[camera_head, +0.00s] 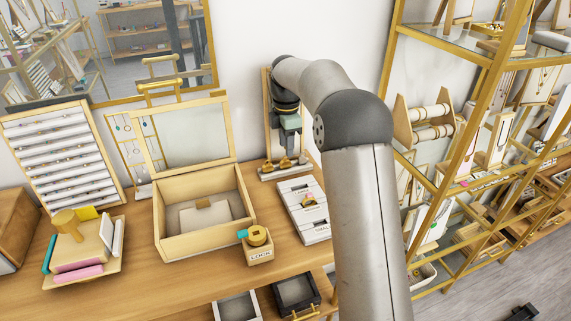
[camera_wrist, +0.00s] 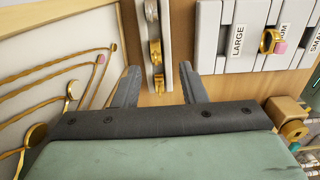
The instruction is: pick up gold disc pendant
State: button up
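My gripper (camera_wrist: 158,67) is open, with its two fingers apart and nothing held between them. It also shows in the head view (camera_head: 287,148), low in front of a wooden-framed necklace board. In the wrist view, the white necklace board (camera_wrist: 30,35) fills the left side, with several gold chains ending in pendants. A round gold disc pendant (camera_wrist: 36,134) hangs at lower left, left of my gripper and partly cut off by its body.
A grey strip (camera_wrist: 167,25) with several gold pieces lies beyond my fingertips. Right of it is a grey tray (camera_wrist: 209,35) labelled LARGE. A wooden LOCK block (camera_head: 259,253), an open wooden box (camera_head: 165,218) and a ring rack (camera_head: 30,131) share the table. A gold-framed shelf stands right.

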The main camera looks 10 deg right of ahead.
aim_at(286, 163)
jog(key=shift+w+f+p, duration=0.15)
jog(key=shift+f+p, duration=0.2)
jog(key=shift+f, duration=0.95)
jog(key=shift+w+f+p, duration=0.1)
jog(key=shift+f+p, duration=0.2)
jog(key=shift+f, duration=1)
grip_shut()
